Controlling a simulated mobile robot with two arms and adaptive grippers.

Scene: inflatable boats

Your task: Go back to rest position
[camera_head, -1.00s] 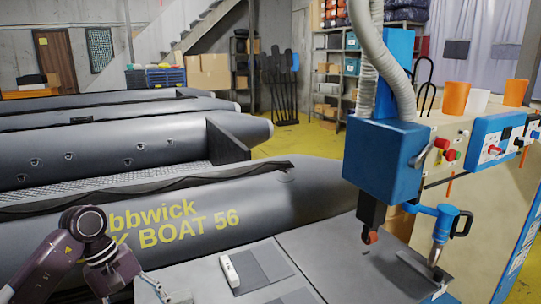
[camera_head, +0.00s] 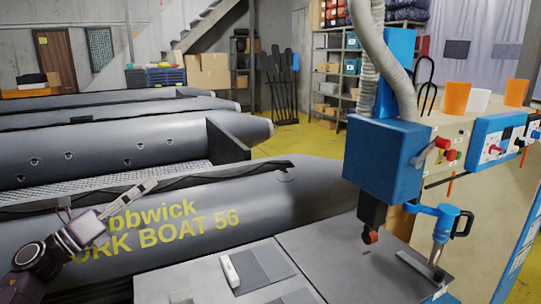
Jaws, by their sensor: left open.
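My left gripper (camera_head: 108,195) is at the lower left, in front of the grey inflatable boat (camera_head: 290,205) with yellow lettering. Its fingers are spread apart and I see nothing between them. It is apart from the grey worktable (camera_head: 210,268), to the left of it. My right gripper is not in view.
On the worktable lie a white block (camera_head: 230,270), a dark grey sheet (camera_head: 262,265) and a small pale piece (camera_head: 180,297). A blue machine (camera_head: 385,160) stands at the right, with a blue tool (camera_head: 443,225) beside it. More boats lie behind.

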